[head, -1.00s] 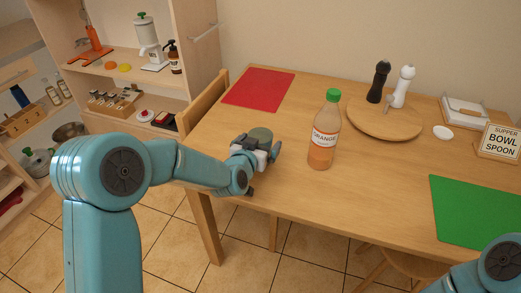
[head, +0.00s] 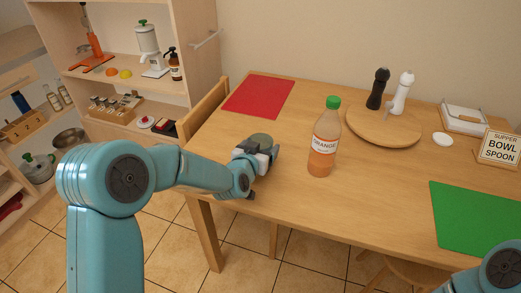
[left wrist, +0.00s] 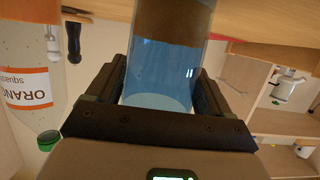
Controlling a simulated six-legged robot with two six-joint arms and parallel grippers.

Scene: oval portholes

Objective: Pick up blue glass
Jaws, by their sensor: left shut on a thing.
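The blue glass (left wrist: 165,72) is see-through and fills the middle of the left wrist view, between the two dark fingers. Its part at the top of that view looks brown; I cannot tell whether that is contents or the wood behind. My left gripper (head: 262,154) is shut on the glass near the table's left front edge. In the head view the glass's round top (head: 261,140) shows grey-green, and the gripper hides most of its side. I cannot tell whether the glass touches the table. My right gripper is out of view.
An orange juice bottle (head: 324,137) stands close to the right of my left gripper. A red mat (head: 259,97) lies behind and a green mat (head: 478,218) at the right. A round board (head: 383,130) bears two mills. A wooden chair (head: 206,108) stands at the left.

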